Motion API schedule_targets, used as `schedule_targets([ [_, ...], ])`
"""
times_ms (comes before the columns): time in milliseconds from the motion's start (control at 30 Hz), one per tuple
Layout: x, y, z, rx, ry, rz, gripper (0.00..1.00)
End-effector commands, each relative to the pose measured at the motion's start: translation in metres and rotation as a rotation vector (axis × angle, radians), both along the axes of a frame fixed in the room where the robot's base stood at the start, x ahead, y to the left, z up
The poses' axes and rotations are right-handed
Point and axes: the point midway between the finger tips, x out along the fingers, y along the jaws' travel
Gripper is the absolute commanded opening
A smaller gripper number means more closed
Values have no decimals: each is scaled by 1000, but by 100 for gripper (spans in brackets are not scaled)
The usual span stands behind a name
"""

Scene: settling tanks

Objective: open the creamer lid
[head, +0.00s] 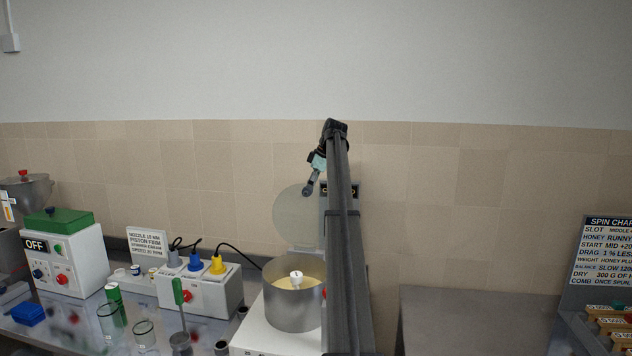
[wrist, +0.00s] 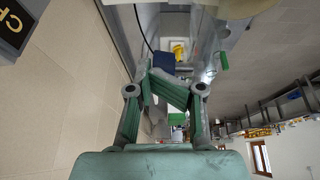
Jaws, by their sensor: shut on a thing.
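The creamer is a steel pot (head: 292,312) with pale yellow cream inside and a white knob-topped part (head: 296,277) in its middle. Its round translucent lid (head: 296,217) stands upright behind the open pot, in front of the tiled wall. My gripper (head: 308,190) is at the lid's upper edge, well above the pot, and shut on the lid. In the wrist view the gripper's green fingers (wrist: 172,85) show, but the exact point of hold is unclear. My arm hides the lid's right side and part of the pot.
Left of the pot are a white socket box (head: 200,290) with coloured plugs, a green-handled tool (head: 179,292), glass jars (head: 108,318) and a green-topped OFF machine (head: 68,262). A bare grey counter (head: 475,310) lies right of my arm.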

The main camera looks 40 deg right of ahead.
Motion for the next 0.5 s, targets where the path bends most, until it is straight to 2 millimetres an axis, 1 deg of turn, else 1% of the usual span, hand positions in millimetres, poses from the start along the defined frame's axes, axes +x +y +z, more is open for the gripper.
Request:
schedule_targets([
  [33, 0, 2, -27, 7, 23, 3, 0],
  [267, 0, 2, -27, 6, 22, 3, 0],
  [300, 0, 2, -27, 6, 22, 3, 33],
  [400, 1, 2, -26, 5, 22, 2, 65],
  [500, 1, 1, -25, 7, 20, 1, 65],
])
